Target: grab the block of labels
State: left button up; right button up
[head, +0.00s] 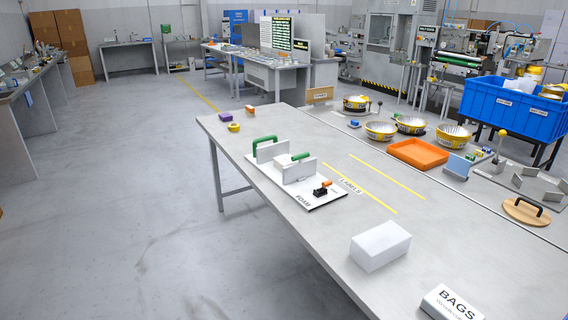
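A plain white block (380,245) lies on the grey table near its front edge. A smaller white piece (289,159) sits between the upright plates of a fixture on a white board (327,202) marked FOAM. The word LABELS (351,186) is printed on the table between two yellow lines, and the area there looks bare. I cannot tell from the markings which white piece is the block of labels. Neither of my grippers is in view.
A blue crate (515,108) stands behind at the right.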

aim_at(279, 162)
jog(key=i+j+z, duration=0.15)
jog(key=z, duration=0.7)
jog(key=i+j+z, duration=0.15)
jog(key=j+z, duration=0.3)
jog(key=j, duration=0.25)
jog(key=i+j+z, duration=0.1)
jog(key=j+z, duration=0.35)
jog(key=j, duration=0.25)
jog(key=j+z, duration=0.1)
jog(key=j, duration=1.7)
